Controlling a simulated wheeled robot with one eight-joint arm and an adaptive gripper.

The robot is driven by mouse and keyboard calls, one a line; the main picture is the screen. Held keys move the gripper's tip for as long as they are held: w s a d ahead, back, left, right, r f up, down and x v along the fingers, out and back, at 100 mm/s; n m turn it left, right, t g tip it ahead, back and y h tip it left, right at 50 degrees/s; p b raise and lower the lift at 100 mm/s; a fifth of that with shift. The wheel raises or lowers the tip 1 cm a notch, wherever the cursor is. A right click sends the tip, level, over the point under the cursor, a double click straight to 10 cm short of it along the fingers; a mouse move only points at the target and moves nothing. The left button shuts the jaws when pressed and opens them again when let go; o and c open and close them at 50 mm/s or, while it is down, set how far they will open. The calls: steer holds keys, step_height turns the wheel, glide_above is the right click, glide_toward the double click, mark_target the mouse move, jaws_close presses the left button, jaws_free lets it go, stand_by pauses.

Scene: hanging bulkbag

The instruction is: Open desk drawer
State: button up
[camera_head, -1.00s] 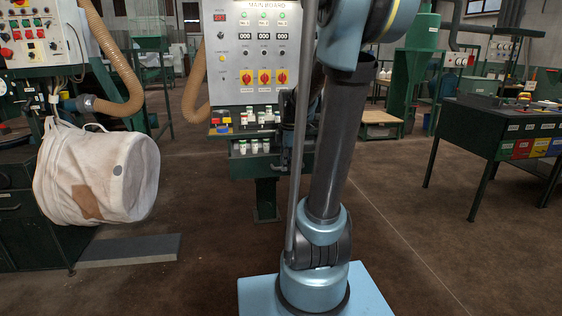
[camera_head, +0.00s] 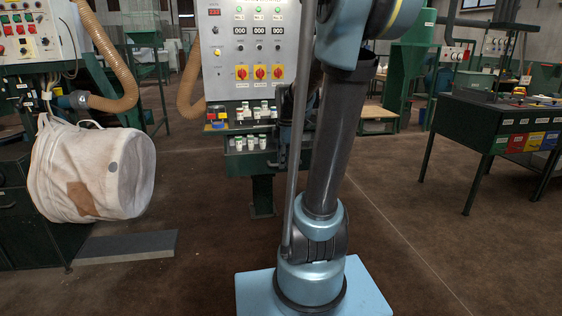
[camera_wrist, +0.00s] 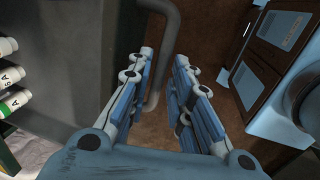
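My gripper (camera_wrist: 163,65) shows in the wrist view with its two blue-grey fingers apart and nothing held between them. A bent grey pipe (camera_wrist: 171,25) passes behind the gap between the fingers. A dark green desk (camera_head: 490,125) stands at the right, with labelled fronts and red, yellow and blue fronts (camera_head: 533,142). A dark green cabinet (camera_head: 20,240) with a small handle stands at the far left, partly behind a white bag. I cannot tell which one has the task's drawer.
The white bulk bag (camera_head: 95,172) hangs at the left above a grey plate (camera_head: 125,247). The main board (camera_head: 255,55) stands ahead, with small bottles below it. White bottles (camera_wrist: 10,75) are left of my gripper in the wrist view. The floor (camera_head: 420,235) at right is clear.

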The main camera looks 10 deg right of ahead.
steer(key=shift+r, duration=0.1)
step_height(320, 180, up, 12)
steer(key=s, duration=0.2)
steer(key=shift+s+f, duration=0.15)
steer(key=shift+f, duration=0.1)
stand_by(0.4)
steer(key=s+a+f+m, duration=0.1)
steer(key=s+f+m, duration=1.6)
steer(key=s+f, duration=0.2)
steer(key=shift+s+a+m, duration=0.15)
steer(key=shift+a+m, duration=0.1)
steer(key=shift+m, duration=0.15)
steer(key=shift+w+f, duration=0.2)
steer(key=shift+w, duration=0.2)
